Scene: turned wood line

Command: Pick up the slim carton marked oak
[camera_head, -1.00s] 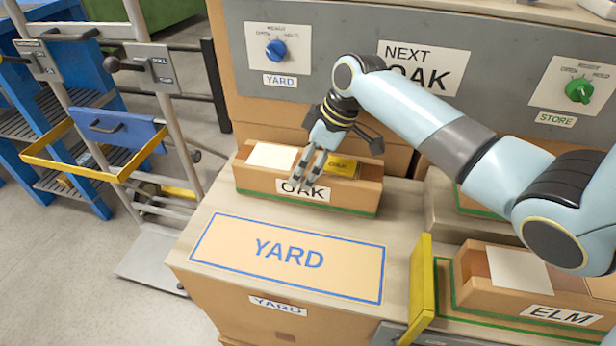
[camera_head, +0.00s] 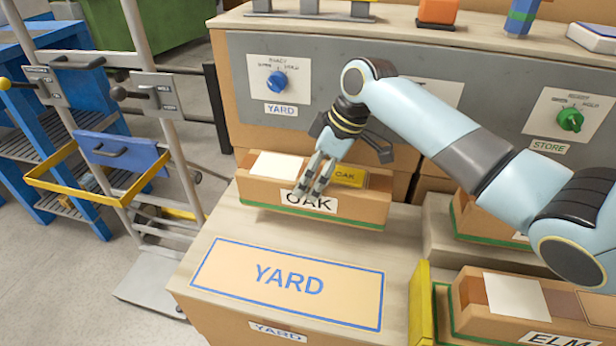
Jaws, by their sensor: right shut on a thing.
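The slim oak carton (camera_head: 362,209) is a long, low tan box with a green lower edge and a white OAK label on its front. It is behind the blue-outlined YARD area, and it looks slightly raised and tilted, its right end lower in the picture. A white card and a yellow OAK-marked piece (camera_head: 347,176) show at its top. My right gripper (camera_head: 310,189) reaches down from above and is shut on the carton near its front middle; its fingers partly cover the label. My left gripper is not in view.
The YARD area (camera_head: 228,284) on the bench is clear. A yellow upright plate (camera_head: 419,303) and an ELM carton (camera_head: 478,314) are at the right. Behind is a grey panel with a blue knob (camera_head: 276,81) and green knob (camera_head: 570,119). A trolley (camera_head: 157,178) stands at the left.

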